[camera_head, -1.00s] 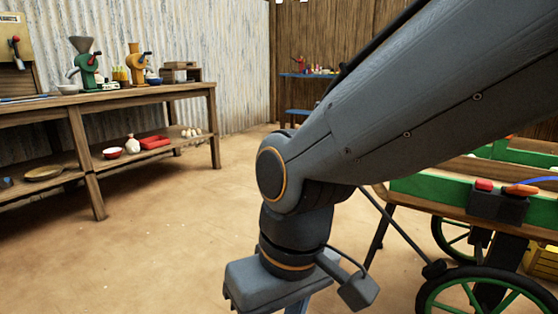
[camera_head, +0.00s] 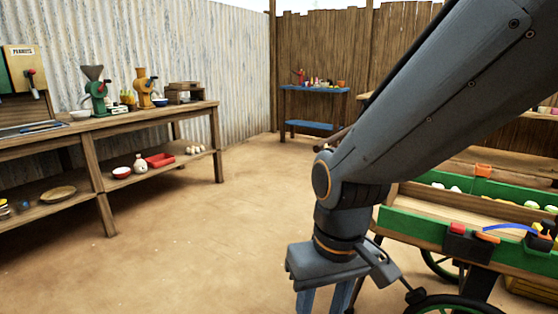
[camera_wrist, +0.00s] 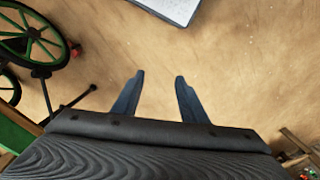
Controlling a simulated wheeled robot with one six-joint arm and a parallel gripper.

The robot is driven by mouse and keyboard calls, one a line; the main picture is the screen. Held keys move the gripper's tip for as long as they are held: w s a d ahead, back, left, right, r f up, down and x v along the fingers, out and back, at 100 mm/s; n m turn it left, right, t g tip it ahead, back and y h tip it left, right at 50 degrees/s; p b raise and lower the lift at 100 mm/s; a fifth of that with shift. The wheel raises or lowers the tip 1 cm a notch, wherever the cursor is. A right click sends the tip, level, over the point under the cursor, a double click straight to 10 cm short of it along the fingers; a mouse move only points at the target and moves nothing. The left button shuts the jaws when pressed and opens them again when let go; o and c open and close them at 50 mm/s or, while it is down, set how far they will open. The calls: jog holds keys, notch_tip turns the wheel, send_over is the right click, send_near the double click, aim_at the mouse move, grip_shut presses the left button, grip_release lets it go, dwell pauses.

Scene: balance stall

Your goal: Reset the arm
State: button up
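My gripper (camera_wrist: 158,78) shows in the wrist view with its two blue fingers apart and nothing between them. Below the fingertips there is only the sandy floor. In the head view my arm comes in from the upper right and bends at the elbow, and the gripper hangs down at the bottom (camera_head: 322,302). There the fingers run out of the picture. The gripper is in the open floor space, left of the green cart (camera_head: 410,228).
The cart, with green-rimmed wheels (camera_wrist: 40,45), stands close by my arm. A wooden workbench (camera_head: 108,122) with grinders and bowls is along the left wall. A blue table (camera_head: 315,90) stands at the back. A pale flat panel (camera_wrist: 178,8) lies ahead of the fingers. The middle floor is clear.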

jog(key=s+d+r+m+h+p, duration=0.1)
jog(key=s+d+r+m+p, duration=0.1)
jog(key=d+r+p, duration=1)
jog(key=shift+s+d+r+m+p, duration=0.25)
jog(key=shift+r+m+p, duration=0.55)
jog(key=shift+r+p, duration=1.95)
